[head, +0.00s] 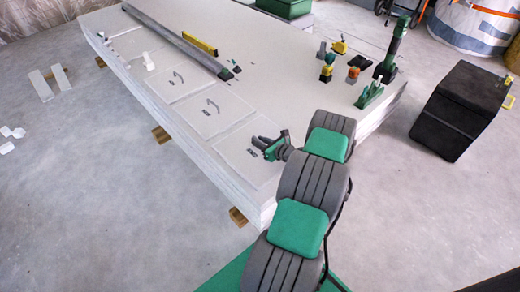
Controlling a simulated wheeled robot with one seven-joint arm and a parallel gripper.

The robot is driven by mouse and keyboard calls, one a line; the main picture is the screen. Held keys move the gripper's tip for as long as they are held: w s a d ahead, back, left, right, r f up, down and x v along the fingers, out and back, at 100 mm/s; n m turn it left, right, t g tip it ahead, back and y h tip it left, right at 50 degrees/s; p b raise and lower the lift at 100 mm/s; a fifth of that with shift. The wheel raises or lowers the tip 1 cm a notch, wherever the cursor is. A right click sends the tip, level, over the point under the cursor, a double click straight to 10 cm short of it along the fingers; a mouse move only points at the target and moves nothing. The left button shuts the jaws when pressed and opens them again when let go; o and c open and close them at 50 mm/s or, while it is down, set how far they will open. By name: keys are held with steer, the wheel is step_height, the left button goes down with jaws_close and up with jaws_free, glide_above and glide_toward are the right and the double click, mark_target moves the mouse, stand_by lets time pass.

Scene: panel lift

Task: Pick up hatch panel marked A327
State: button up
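Several flat white hatch panels lie in a row on the left part of a large stack of white boards (190,140). One panel (195,112) has a dark bow handle and a small dark label. A panel farther back (162,88) has a similar handle and label. The nearest panel (232,146) has a small dark mark beside my gripper, and its handle cannot be made out. No label is readable, so I cannot tell which panel is A327. My gripper (257,144) is over or beside the nearest panel; its finger gap and any contact are unclear.
A long grey bar (180,40) and a yellow level (199,44) lie behind the panels. Several tools, including a green one (369,96), stand at the right of the stack. A black box (460,110) is on the floor at right. Floor at left is mostly clear.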

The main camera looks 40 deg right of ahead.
jaws_close()
stand_by(0.9)
steer(key=shift+r, duration=0.1)
